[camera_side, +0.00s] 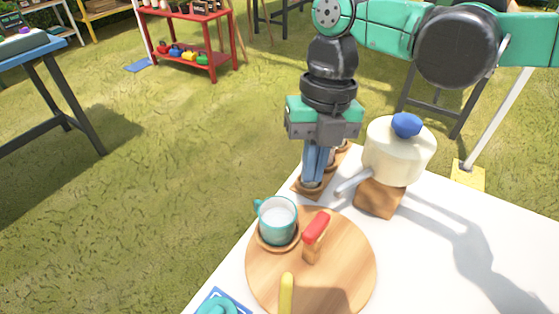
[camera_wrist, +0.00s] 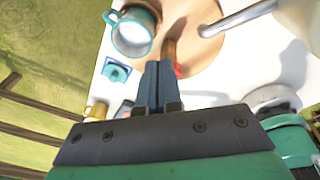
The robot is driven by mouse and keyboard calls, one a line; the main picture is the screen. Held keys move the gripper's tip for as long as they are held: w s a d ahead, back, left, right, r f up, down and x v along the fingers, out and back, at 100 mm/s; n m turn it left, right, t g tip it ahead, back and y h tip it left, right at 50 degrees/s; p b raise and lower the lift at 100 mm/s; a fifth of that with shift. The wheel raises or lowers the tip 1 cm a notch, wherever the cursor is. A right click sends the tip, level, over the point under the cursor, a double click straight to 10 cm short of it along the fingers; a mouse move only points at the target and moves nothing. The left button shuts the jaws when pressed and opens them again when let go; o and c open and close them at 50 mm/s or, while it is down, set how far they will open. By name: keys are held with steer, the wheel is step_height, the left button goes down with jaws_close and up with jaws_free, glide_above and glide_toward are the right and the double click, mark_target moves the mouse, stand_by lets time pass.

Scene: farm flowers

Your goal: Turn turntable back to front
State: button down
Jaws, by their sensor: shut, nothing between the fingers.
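The turntable (camera_side: 345,275) is a round wooden disc on the white table; part of it shows in the wrist view (camera_wrist: 200,45). A wooden post with a red top (camera_side: 316,228) stands up from it, and a yellow peg (camera_side: 286,294) stands near its front edge. A teal cup (camera_side: 278,217) with white contents sits on a brown saucer at its left edge; the cup also shows in the wrist view (camera_wrist: 133,34). My gripper (camera_side: 312,180) is shut and empty, pointing down beyond the turntable's far edge. I cannot tell its exact height.
A cream pot with a blue knob (camera_side: 399,150) sits on a wooden block (camera_side: 378,198) right of my gripper. A wooden rack (camera_side: 335,165) lies behind my fingers. A teal item on a blue-edged mat (camera_side: 216,306) is at the front left. The table's right side is clear.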

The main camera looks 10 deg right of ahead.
mark_target(289, 202)
steer(key=w+d+f+m+g+y, duration=0.1)
steer(key=w+d+f+m+y, duration=0.15)
steer(key=w+m, duration=0.5)
steer(key=s+a+f, duration=0.1)
steer(key=f, duration=0.2)
steer(key=s+a+f+m, duration=0.1)
steer(key=f, duration=0.2)
steer(key=s+f+m, duration=0.1)
steer(key=f, duration=0.2)
steer(key=shift+s+a, duration=0.35)
steer(key=shift+a, duration=0.05)
steer(key=shift+s+a, duration=0.25)
steer(key=shift+a, duration=0.6)
steer(key=shift+r, duration=0.15)
